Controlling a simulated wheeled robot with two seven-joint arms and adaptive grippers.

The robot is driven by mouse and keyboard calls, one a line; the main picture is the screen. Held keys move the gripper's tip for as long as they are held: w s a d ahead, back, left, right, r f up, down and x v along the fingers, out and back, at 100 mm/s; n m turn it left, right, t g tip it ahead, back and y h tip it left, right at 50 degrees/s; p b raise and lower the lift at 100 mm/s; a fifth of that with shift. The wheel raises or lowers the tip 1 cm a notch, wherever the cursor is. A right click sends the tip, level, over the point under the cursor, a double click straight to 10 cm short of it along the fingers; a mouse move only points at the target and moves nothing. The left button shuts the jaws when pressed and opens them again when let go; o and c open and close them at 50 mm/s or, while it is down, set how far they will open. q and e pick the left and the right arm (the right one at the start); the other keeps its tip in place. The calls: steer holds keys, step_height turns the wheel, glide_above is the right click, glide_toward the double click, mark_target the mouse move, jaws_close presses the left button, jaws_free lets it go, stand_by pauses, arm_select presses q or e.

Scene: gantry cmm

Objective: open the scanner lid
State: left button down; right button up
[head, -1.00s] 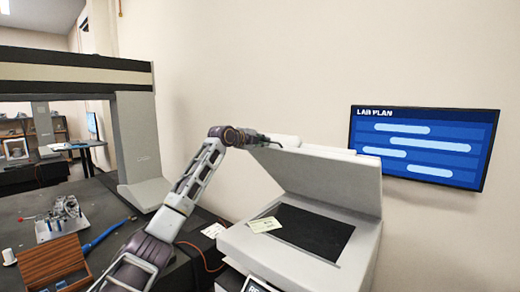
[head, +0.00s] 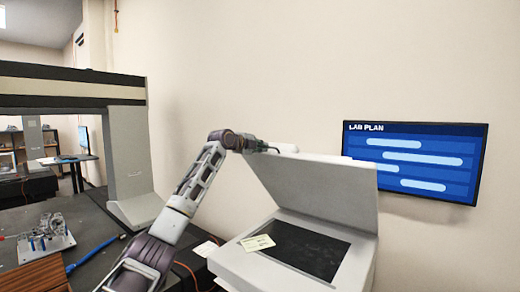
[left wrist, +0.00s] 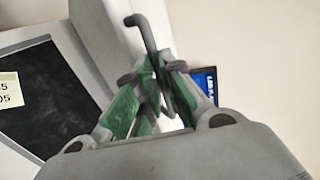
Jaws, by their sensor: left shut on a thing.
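The scanner (head: 245,265) stands at the lower right in the head view. Its grey lid (head: 320,190) is raised at a steep angle, uncovering the dark glass (head: 312,252). My left gripper (head: 272,149) is at the lid's upper left corner. In the left wrist view the left gripper (left wrist: 155,75) is shut on a thin dark bent handle (left wrist: 146,36). The lid (left wrist: 100,40) shows behind it, with the glass (left wrist: 40,95) at the left. The handle's joint with the lid is hidden. My right gripper is not in view.
A pale card (head: 258,243) lies at the glass's left edge. A wall screen (head: 415,160) hangs right of the lid. A gantry frame (head: 128,160) stands at the left above a dark table, with a metal fixture (head: 48,232) and a wooden box (head: 38,274).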

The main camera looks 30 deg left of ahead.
arm_select(q)
steer(key=shift+r, duration=0.25)
steer(key=c, duration=1.6)
jaws_free()
steer(key=shift+s, duration=0.15)
steer(key=shift+o, duration=0.3)
steer(key=shift+s, duration=0.1)
steer(key=shift+f, duration=0.15)
steer(key=v, duration=1.2)
steer(key=shift+a, duration=0.1)
